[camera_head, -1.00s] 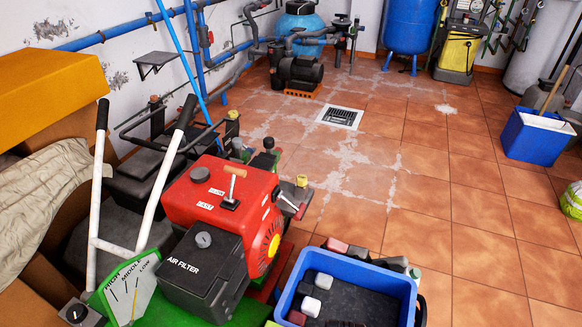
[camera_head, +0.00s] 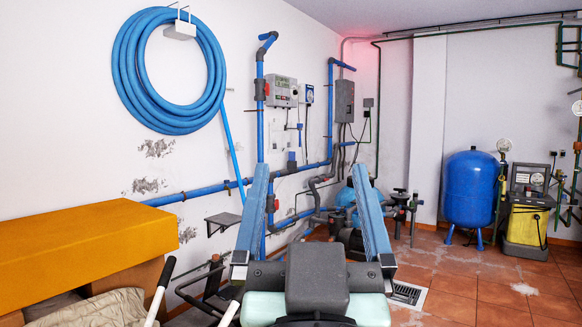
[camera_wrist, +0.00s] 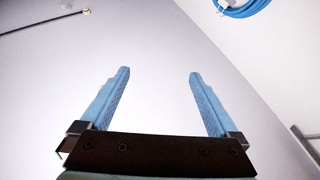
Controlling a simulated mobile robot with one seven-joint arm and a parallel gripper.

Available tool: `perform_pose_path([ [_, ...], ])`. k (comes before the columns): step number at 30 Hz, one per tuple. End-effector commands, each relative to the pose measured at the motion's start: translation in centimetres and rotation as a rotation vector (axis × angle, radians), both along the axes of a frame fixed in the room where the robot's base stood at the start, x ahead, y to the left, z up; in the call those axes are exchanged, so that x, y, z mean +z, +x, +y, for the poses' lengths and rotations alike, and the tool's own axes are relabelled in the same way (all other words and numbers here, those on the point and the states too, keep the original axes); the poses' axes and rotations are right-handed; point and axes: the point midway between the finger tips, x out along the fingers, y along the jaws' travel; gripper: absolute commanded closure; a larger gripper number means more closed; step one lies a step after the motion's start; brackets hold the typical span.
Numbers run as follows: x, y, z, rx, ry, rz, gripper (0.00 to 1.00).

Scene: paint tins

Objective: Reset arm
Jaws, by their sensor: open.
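My gripper (camera_head: 313,215) stands at the lower middle of the head view, with its two long blue fingers pointing up and spread well apart. It is open, and nothing is between the fingers. In the wrist view the gripper (camera_wrist: 160,95) is also open and empty, against a pale plain surface. No paint tins can be made out in these views.
A coiled blue hose (camera_head: 170,70) hangs on the left wall. An orange-yellow box (camera_head: 85,250) is at the lower left. Blue pipes and a grey electrical box (camera_head: 344,101) run along the wall. A blue tank (camera_head: 470,190) and a yellow machine (camera_head: 524,222) stand at the back right. Tiled floor (camera_head: 470,285) is open at right.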

Motion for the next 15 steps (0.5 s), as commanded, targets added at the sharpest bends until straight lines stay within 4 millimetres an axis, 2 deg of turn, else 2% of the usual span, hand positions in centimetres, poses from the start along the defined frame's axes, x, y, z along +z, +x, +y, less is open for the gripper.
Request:
perform_pose_path([
  [1, 2.3, -2.1, 0.7, 0.015, -0.004, -0.086, 0.04],
  [3, 4.5, -4.3, 1.3, 0.027, -0.006, -0.172, 0.04],
  [6, 6.0, -6.1, 1.7, 0.037, -0.008, -0.238, 0.04],
  [15, 6.3, -6.5, 1.8, 0.039, -0.009, -0.254, 0.04],
])
